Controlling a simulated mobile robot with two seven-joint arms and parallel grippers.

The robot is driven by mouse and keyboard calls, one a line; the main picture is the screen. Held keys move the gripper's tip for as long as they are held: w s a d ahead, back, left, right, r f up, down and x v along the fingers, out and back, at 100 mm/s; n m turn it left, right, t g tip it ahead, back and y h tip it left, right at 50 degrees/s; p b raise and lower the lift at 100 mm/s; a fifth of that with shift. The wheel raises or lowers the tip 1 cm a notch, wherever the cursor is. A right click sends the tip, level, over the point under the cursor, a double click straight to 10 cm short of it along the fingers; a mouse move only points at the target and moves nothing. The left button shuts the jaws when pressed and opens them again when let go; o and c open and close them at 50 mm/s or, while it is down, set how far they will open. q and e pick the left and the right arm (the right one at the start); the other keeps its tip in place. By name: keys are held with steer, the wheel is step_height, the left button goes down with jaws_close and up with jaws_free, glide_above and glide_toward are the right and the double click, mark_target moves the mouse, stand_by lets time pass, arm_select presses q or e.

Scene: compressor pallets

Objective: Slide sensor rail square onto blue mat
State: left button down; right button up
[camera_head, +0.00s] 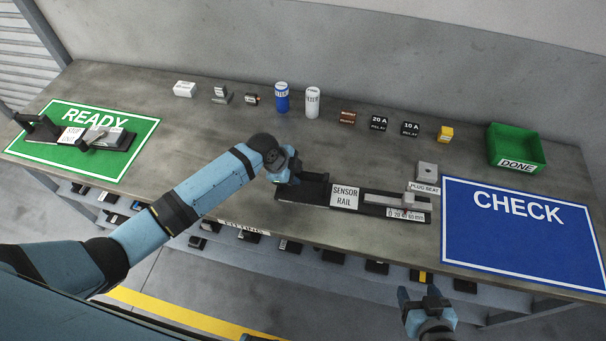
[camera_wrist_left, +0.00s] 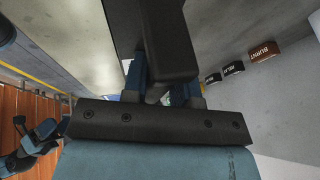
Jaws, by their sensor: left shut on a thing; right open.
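The sensor rail (camera_head: 345,197) is a long dark fixture with a white label, lying on the bench left of the blue CHECK mat (camera_head: 515,262). Its right end is close to the mat's left edge, and it lies slightly tilted in the picture. My left gripper (camera_head: 290,178) is shut on the rail's raised black left end. In the left wrist view a black block (camera_wrist_left: 165,45) shows between the fingers of the left gripper (camera_wrist_left: 160,92). My right gripper (camera_head: 425,300) is open and empty in front of the bench's front edge, below the mat.
A small grey plug seat (camera_head: 428,170) stands just behind the rail's right end. A green DONE bin (camera_head: 516,150) sits behind the mat. Several small parts line the back. The green READY mat (camera_head: 88,161) at left bears another fixture (camera_head: 75,136). The mat's surface is clear.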

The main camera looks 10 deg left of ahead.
mark_target(314, 177)
stand_by(0.5)
arm_select(q)
steer(key=shift+d, duration=3.1)
steer(key=d, duration=0.6)
steer(key=shift+w, duration=0.1)
steer(key=d, duration=0.8)
steer(key=shift+d+f+b, duration=0.1)
steer(key=shift+f+b, duration=0.05)
steer(key=shift+b, duration=0.2)
steer(key=shift+w+d+b, duration=0.1)
steer(key=shift+d+b, duration=0.55)
steer(key=shift+d, duration=2.15)
steer(key=shift+f, duration=0.1)
